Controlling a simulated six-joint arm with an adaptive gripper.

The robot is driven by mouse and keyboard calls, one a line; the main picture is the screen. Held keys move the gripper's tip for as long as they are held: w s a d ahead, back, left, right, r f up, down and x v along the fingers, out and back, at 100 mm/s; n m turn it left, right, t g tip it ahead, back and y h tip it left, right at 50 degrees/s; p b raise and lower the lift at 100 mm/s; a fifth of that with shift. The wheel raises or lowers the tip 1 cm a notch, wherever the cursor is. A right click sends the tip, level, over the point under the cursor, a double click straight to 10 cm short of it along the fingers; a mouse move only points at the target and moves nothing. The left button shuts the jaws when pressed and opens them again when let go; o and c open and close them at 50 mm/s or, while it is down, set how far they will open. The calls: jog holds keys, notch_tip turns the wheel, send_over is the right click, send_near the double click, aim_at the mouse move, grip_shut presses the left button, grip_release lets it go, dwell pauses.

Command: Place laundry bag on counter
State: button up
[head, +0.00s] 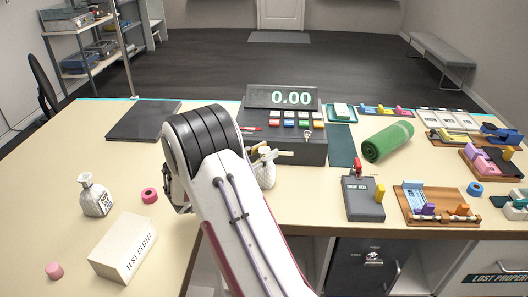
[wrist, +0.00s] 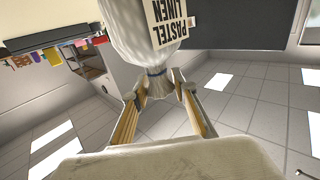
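The laundry bag is white, with a gathered, dark-tied neck and a label reading PASTEL LINEN. It shows upside down in the wrist view (wrist: 122,35). My gripper (wrist: 160,80) has one finger on each side of the neck and looks closed on it. In the head view the bag (head: 266,176) is below the gripper (head: 264,154), in front of the till, partly hidden by my arm. I cannot tell whether its base touches the counter (head: 150,240). A second small white bag (head: 96,197) with a label stands on the counter at left.
The till (head: 285,145), reading 0.00, stands behind the gripper. A green roll (head: 388,141), a grey device (head: 363,198) and trays crowd the right. Counter between bag and box is clear.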

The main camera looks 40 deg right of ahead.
dwell(0.4)
jog(key=shift+r, duration=0.2)
jog(key=a, duration=1.2)
jog(key=shift+s, duration=0.15)
dwell(0.4)
